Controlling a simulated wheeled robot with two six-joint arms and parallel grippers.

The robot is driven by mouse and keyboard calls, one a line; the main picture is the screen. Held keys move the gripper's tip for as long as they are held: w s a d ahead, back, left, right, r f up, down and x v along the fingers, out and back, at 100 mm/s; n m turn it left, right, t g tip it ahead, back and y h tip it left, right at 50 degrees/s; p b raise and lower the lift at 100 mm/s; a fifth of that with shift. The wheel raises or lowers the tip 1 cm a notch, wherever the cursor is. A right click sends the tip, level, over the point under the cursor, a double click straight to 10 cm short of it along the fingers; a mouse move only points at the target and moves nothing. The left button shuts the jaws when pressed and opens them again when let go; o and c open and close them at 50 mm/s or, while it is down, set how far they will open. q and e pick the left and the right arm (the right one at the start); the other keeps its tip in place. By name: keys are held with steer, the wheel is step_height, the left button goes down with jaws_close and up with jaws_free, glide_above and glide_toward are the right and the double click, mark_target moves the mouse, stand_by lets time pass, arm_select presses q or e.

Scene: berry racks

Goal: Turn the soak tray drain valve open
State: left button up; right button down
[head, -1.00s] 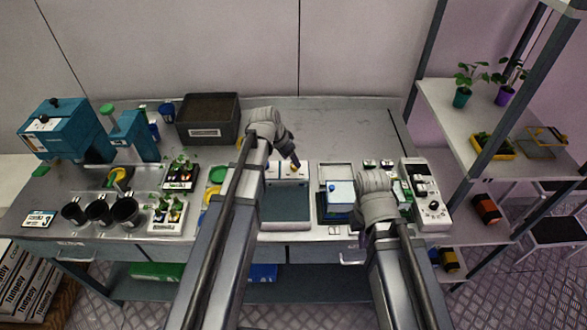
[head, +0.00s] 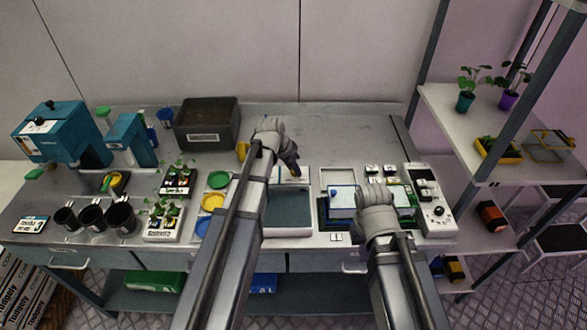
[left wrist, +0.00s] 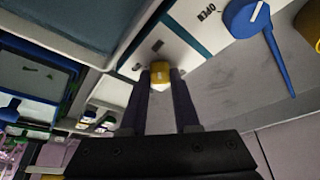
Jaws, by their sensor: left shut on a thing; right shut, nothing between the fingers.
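The soak tray (head: 288,222) is a pale-rimmed basin with dark teal liquid, at the middle front of the bench. At its back edge a small yellow knob, which I take for the drain valve, is mostly hidden by my left gripper (head: 297,172) in the head view. In the left wrist view the yellow knob (left wrist: 160,73) sits between the two dark fingertips of my left gripper (left wrist: 160,82), which is shut on it. My right gripper (head: 363,238) is low at the bench front, right of the tray; its fingers are mostly hidden by its wrist.
A grey bin (head: 207,125) stands behind left. Black pots (head: 95,218), seedling trays (head: 165,222) and coloured discs (head: 218,180) lie left of the tray. A white control box (head: 432,205) stands at the right. The back right bench is clear.

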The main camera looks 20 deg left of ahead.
arm_select(q)
jaws_close()
steer(key=n, duration=0.2)
steer(key=n+y, duration=0.1)
steer(key=n, duration=0.1)
steer(key=shift+s+d+t+y, duration=0.1)
steer(key=shift+d+t+y, duration=0.05)
steer(key=shift+t+y, duration=0.15)
steer(key=n+y, duration=0.1)
steer(key=n, duration=0.3)
steer(key=shift+d+n+y, duration=0.1)
steer(key=shift+n+y, duration=0.2)
steer(key=shift+y, duration=0.1)
steer(key=n+y, duration=0.1)
steer(key=n, duration=0.1)
steer(key=n+g, duration=0.1)
steer(key=n, duration=0.2)
steer(key=shift+w+d+y, duration=0.15)
steer(key=shift+w+y, duration=0.05)
steer(key=shift+y, duration=0.2)
steer(key=shift+n+g+y, duration=0.4)
steer(key=shift+n+g, duration=0.2)
steer(key=shift+n, duration=1.6)
